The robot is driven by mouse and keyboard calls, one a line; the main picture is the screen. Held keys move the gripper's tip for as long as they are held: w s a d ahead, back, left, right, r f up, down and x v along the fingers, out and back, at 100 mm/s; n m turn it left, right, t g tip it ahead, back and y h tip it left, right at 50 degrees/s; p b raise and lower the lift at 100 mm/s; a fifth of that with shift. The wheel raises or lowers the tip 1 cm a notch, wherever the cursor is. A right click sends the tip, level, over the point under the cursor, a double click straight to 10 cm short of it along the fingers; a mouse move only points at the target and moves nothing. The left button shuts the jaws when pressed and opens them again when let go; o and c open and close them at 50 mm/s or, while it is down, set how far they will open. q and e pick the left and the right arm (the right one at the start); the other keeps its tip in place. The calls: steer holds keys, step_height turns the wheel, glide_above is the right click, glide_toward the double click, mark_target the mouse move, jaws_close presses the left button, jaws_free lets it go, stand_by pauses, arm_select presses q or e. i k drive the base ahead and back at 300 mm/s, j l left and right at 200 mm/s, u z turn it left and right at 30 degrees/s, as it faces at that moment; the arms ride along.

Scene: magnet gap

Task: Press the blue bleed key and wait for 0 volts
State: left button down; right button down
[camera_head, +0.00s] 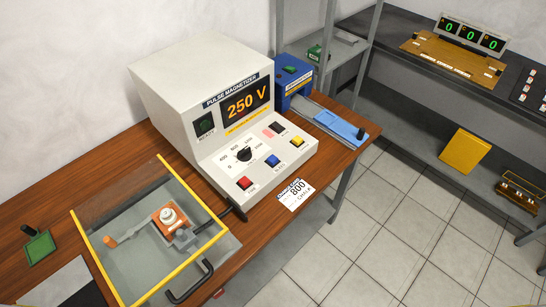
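The pulse magnetizer (180,84) is a big white box on the wooden bench, with a sloped front panel. Its orange display (246,105) reads 250 V. The blue key (272,160) sits on the panel between a red key (245,183) and a yellow key (298,141). A black selector dial (244,154) is behind the blue key. Nothing covers the blue key, and I cannot tell whether it is pressed. Neither of my grippers shows in the head view.
A clear-lidded, yellow-edged fixture (148,232) stands on the bench at front left. A blue device (292,80) with a light-blue slide (338,124) is right of the magnetizer. A white card (295,194) marked 800 hangs at the bench edge. Tiled floor (385,225) is open at right.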

mark_target(272, 159)
steer(key=u, duration=0.35)
steer(key=i+l+u, duration=0.1)
steer(key=l+u, duration=0.25)
steer(key=i+l+u, duration=0.1)
steer(key=l+u, duration=0.75)
steer(key=l, duration=1.65)
